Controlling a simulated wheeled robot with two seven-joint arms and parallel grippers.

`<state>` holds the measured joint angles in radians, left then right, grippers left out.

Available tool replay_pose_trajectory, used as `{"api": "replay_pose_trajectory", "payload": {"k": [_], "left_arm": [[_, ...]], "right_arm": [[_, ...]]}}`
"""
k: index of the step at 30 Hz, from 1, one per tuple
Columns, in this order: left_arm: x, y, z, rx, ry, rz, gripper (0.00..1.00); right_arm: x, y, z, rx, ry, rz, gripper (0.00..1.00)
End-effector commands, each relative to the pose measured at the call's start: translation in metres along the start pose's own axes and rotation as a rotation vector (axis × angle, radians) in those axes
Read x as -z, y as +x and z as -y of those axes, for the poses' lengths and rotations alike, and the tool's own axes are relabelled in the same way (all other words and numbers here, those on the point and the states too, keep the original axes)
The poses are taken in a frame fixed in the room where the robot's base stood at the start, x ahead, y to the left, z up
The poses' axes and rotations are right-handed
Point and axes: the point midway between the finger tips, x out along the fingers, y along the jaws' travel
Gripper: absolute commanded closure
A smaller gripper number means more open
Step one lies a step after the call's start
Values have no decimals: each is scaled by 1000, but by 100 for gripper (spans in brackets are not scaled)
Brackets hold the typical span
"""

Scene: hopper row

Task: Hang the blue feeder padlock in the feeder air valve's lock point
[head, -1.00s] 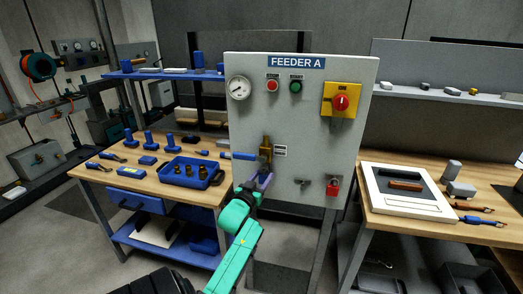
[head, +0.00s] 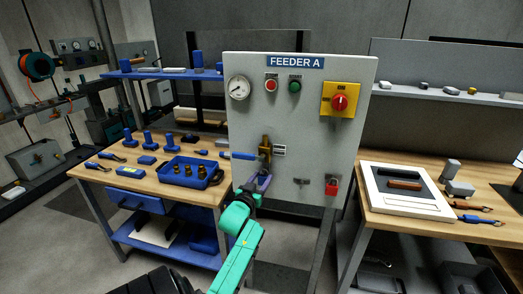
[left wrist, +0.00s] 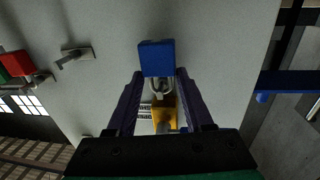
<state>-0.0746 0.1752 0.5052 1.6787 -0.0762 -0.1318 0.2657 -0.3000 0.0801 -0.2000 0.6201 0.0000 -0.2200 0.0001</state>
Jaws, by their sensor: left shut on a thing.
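The feeder air valve (head: 265,144) is brass, on the front of the grey FEEDER A panel, with a blue lever (head: 240,156) pointing left. My left gripper (head: 264,176) is just below the valve body, at the panel. In the left wrist view it is shut on the blue padlock (left wrist: 157,58), held between the fingertips. The padlock's metal shackle (left wrist: 160,87) shows between the fingers and overlaps the brass valve part (left wrist: 165,105) in that view. I cannot tell whether the shackle passes through the lock point. My right gripper is not in view.
The panel (head: 300,130) carries a gauge, buttons and a yellow-red switch (head: 341,99). A small metal fitting (head: 302,182) and a red padlock (head: 331,186) are low right. A blue tray (head: 188,172) sits on the left bench; the right bench holds a white-framed board (head: 440,213).

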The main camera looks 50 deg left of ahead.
Motion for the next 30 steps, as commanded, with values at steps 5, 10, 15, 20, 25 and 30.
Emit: {"api": "replay_pose_trajectory", "payload": {"k": [5,10,15,20,25,30], "left_arm": [[0,0,0,0,1,0,100],[0,0,0,0,1,-1,13],[0,0,0,0,1,-1,13],[-1,-4,0,-1,1,-1,13],[-2,-35,0,-1,2,1,13],[-4,-86,1,1,1,3,13]], "right_arm": [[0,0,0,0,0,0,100],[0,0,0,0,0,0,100],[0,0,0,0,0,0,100],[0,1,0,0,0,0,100],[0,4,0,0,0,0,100],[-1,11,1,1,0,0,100]]}}
